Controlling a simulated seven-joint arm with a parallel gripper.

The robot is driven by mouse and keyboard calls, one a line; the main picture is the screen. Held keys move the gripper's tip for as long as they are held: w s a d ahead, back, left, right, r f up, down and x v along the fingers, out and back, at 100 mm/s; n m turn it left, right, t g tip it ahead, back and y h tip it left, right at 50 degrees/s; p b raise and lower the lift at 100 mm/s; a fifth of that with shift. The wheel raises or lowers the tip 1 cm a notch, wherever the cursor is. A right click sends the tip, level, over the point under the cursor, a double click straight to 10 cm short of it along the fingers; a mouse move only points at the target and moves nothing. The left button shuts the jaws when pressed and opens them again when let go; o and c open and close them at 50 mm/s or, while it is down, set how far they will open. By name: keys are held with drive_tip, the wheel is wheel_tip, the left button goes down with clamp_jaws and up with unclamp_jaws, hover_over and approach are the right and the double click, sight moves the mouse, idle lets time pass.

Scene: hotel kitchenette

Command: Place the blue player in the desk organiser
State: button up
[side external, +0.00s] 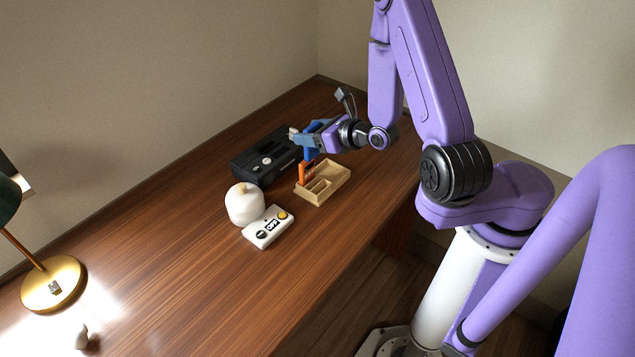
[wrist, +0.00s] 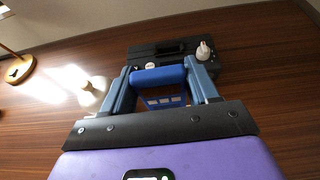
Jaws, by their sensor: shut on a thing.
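The blue player (side external: 309,154) is held between the fingers of my gripper (side external: 303,139), in the air beside and above the desk organiser. In the wrist view the blue player (wrist: 158,75) spans the gap between the two blue-grey fingers (wrist: 160,78), with a gridded blue part below it. The desk organiser (side external: 338,179) is a light wooden tray with compartments on the desk, just below my gripper. An upright orange piece (side external: 306,173) stands at its left end. The fingers partly hide the player in the side view.
A black box-shaped device (side external: 257,160) lies behind the organiser, with a small white item (wrist: 203,50) at its right end. A white round jar (side external: 244,205) and a white device with buttons (side external: 268,228) stand front left. A brass lamp (side external: 52,284) is far left. The front desk is mostly clear.

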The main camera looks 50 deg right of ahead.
drive_tip(key=s+f, duration=0.3)
hover_over(323, 180)
drive_tip(key=s+a, duration=0.1)
drive_tip(key=a, duration=0.1)
drive_tip(key=shift+s+a+f, duration=0.1)
drive_tip(key=shift+f, duration=1.8)
drive_tip(key=shift+a+f, duration=0.1)
drive_tip(key=shift+f, duration=1.8)
drive_tip(key=shift+f, duration=0.15)
drive_tip(key=o, duration=1.1)
